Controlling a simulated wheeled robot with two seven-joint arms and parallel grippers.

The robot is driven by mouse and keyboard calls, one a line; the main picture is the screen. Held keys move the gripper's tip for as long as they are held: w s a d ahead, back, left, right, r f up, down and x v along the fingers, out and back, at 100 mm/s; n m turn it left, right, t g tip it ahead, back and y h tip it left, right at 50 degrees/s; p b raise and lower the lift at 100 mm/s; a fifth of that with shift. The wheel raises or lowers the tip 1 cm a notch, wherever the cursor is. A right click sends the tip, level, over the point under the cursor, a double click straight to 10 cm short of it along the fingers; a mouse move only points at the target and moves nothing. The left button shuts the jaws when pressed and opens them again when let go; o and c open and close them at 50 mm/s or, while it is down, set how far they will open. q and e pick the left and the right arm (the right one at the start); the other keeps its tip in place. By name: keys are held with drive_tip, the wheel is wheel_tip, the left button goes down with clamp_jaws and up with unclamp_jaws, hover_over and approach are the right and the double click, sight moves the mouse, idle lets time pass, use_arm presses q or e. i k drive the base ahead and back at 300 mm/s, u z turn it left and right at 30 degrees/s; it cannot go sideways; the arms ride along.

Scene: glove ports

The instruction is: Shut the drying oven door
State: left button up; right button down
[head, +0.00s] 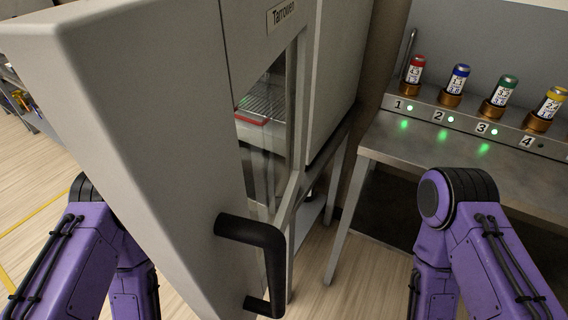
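The drying oven door (150,120) stands open in the head view, a large grey panel with a glass window, swung out toward me. Its black handle (262,240) is at the lower middle. The oven body (338,60) is behind the door, and a wire rack with a red front edge (255,115) shows through the window. My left arm is at the lower left, partly behind the door, and my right arm is at the lower right. Neither gripper is in view, so I cannot see whether either touches the door.
A metal bench (430,158) at the right holds several vials with coloured caps in numbered holders, with green lights below most of them. Its legs stand just right of the oven stand. Wooden floor (315,285) shows between the handle and my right arm.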

sight(143, 95)
drive_tip(key=k, duration=1.65)
drive_tip(key=z, duration=2.35)
drive_tip(key=i, duration=1.6)
drive_tip(key=u, duration=3.2)
